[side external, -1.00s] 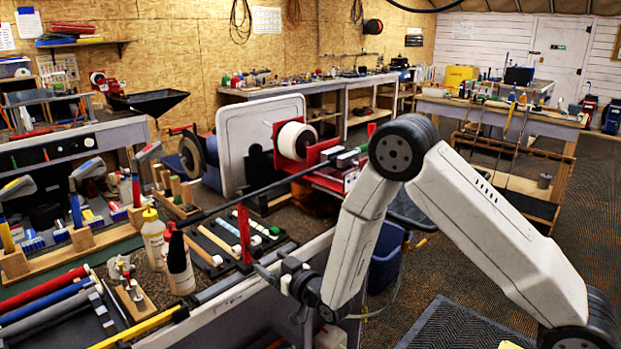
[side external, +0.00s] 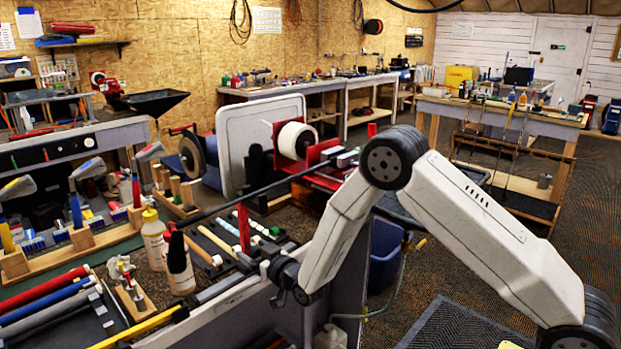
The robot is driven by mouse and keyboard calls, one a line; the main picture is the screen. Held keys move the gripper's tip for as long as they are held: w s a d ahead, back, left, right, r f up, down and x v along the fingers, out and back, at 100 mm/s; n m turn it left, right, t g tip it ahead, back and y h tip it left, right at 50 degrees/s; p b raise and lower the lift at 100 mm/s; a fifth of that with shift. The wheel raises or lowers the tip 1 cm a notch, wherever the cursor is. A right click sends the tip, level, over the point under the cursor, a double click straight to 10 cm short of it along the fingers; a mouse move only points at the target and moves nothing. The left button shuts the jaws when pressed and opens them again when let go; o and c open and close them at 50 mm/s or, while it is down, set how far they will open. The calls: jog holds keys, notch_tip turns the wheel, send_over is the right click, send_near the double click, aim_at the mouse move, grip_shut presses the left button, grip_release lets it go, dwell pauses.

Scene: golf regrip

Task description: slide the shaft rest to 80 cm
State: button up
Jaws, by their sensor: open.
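The shaft rest is a red upright post (side external: 244,229) standing on the bench rail, under the long dark club shaft (side external: 272,185). The shaft runs from the vise at the back right toward the front left. My gripper (side external: 243,261) is open, low at the bench's front edge, close to the foot of the rest. The picture does not show clearly whether the fingers touch the rest. The rest's foot is partly hidden. No 80 cm mark can be read.
A red vise (side external: 333,158) holds the shaft's far end. A blue bin (side external: 386,255) stands below the bench.

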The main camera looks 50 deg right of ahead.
jog(key=shift+w, duration=0.55)
grip_shut()
dwell(1.2)
